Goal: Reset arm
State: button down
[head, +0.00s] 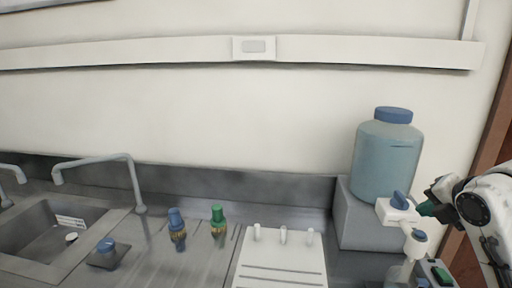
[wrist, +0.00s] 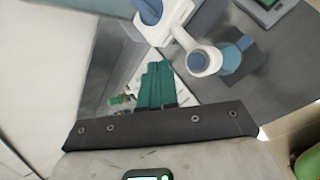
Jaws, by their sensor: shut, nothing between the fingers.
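My arm comes in at the right edge of the head view. My gripper (head: 428,208) has dark green fingers and is just right of a white tap fitting (head: 398,212) with a blue handle. In the wrist view my gripper's green fingers (wrist: 158,70) lie together, shut and empty. The white tap fitting (wrist: 183,38) shows just beyond and above them in that view. I cannot tell whether the fingertips touch it.
A large translucent blue jug (head: 387,160) with a blue lid stands on a grey block (head: 358,222) against the wall. A white board with pegs (head: 282,262), blue (head: 177,230) and green (head: 218,226) valves, and a sink (head: 50,240) with a faucet (head: 128,170) are to the left.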

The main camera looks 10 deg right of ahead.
jog(key=s+a+f+m+g+y, duration=0.1)
jog(key=s+a+f+m, duration=0.45)
jog(key=a+f, duration=0.4)
jog(key=s+a+f+m+g+y, duration=0.2)
jog(key=s+a+f+m, duration=0.35)
jog(key=f, duration=0.65)
jog(key=s+f+m+g, duration=0.1)
jog(key=s+f+m, duration=0.3)
jog(key=s, duration=0.3)
jog(key=s+f+m+g+h, duration=0.1)
jog(key=s+f+m+g, duration=0.1)
jog(key=s+f+m, duration=0.3)
jog(key=s+f+m+g+h, duration=0.1)
jog(key=s+f+m, duration=0.3)
jog(key=s, duration=0.7)
jog(key=shift+a+f+g, duration=0.25)
jog(key=shift+a+g, duration=0.2)
jog(key=shift+g, duration=0.15)
jog(key=shift+w, duration=0.1)
